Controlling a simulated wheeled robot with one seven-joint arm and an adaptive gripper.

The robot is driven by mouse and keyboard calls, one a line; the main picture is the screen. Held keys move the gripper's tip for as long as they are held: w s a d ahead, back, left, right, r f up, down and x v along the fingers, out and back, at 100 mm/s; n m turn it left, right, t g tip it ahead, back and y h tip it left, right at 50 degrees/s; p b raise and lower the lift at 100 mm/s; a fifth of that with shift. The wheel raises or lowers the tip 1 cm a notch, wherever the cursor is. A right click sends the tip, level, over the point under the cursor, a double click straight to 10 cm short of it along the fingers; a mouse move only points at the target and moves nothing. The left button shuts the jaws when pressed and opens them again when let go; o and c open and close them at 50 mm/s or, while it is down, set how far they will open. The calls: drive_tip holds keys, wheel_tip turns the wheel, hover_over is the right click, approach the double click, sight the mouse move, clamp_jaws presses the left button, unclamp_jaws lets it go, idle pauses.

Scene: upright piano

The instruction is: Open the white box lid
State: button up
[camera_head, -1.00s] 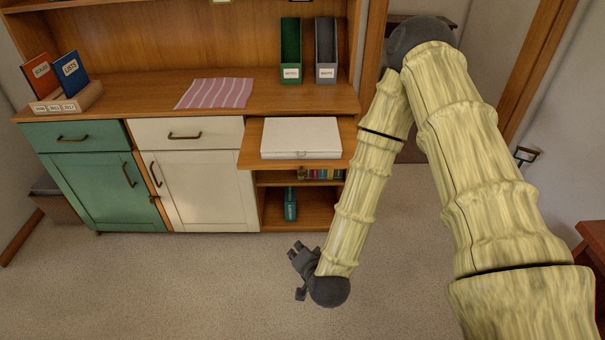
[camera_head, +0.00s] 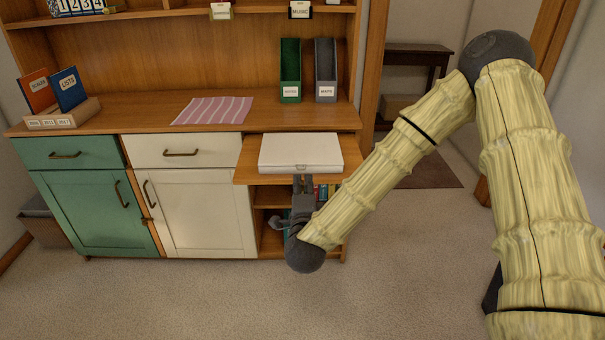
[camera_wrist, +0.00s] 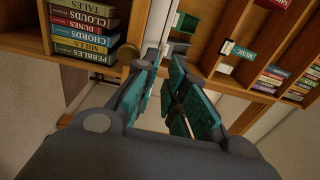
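The white box (camera_head: 300,150) lies flat with its lid shut on a pull-out wooden shelf (camera_head: 247,172). A small latch or handle (camera_head: 301,167) sits at the middle of its front edge. My gripper (camera_head: 303,182) is just in front of and below that edge in the head view, fingers pointing toward the box. The two fingers stand apart with nothing between them. In the wrist view my gripper (camera_wrist: 166,68) also shows a gap between its teal-padded fingers. I cannot clearly make out the box in the wrist view.
Below the pull-out shelf is an open compartment with books (camera_head: 321,192). A white cabinet (camera_head: 200,215) and a green cabinet (camera_head: 85,215) stand to the left. A green file holder (camera_head: 290,72) and a grey one (camera_head: 325,72) stand behind the box. The carpet in front is clear.

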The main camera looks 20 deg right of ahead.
sight(303, 182)
drive_tip(key=shift+x, duration=3)
drive_tip(key=shift+c, duration=0.3)
clamp_jaws()
